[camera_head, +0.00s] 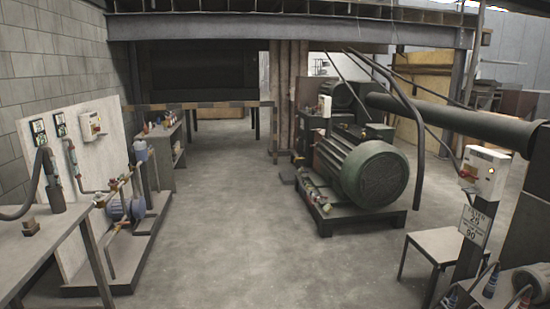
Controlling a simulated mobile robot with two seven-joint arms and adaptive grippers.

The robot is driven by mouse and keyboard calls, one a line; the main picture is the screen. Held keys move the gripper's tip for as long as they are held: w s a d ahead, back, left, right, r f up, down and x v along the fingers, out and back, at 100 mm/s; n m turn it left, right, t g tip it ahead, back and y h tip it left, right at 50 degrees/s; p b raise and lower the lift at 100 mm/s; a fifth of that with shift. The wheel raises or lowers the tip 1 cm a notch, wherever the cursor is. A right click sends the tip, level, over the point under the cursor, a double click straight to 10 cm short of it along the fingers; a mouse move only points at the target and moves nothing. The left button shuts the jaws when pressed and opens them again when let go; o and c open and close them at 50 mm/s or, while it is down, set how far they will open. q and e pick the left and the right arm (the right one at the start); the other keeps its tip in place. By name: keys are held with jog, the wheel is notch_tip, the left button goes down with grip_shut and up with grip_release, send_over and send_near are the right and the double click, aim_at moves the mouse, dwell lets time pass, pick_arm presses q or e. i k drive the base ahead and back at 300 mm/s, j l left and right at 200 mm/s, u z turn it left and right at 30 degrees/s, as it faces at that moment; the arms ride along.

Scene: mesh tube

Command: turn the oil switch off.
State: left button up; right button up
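Two white switch boxes show, and I cannot tell from this view which one is the oil switch. One switch box (92,126) is fixed to the pale upright panel at the left, with a small red and yellow part on its front. The other switch box (490,168) stands on a dark post at the right, with a red knob (467,174) on its left side. The labels and switch positions are too small to read. Neither of my grippers is in view.
A pump stand with pipes (125,206) stands before the left panel, behind a table (48,240). A big green motor (372,172) sits right of centre. A stool (440,243) and a numbered sign (475,225) are near the right post. The middle floor (235,235) is clear.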

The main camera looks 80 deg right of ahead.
aim_at(462, 174)
jog(key=z, duration=3.9)
jog(key=i+z, duration=0.15)
jog(key=i+l, duration=0.05)
jog(key=i, duration=0.05)
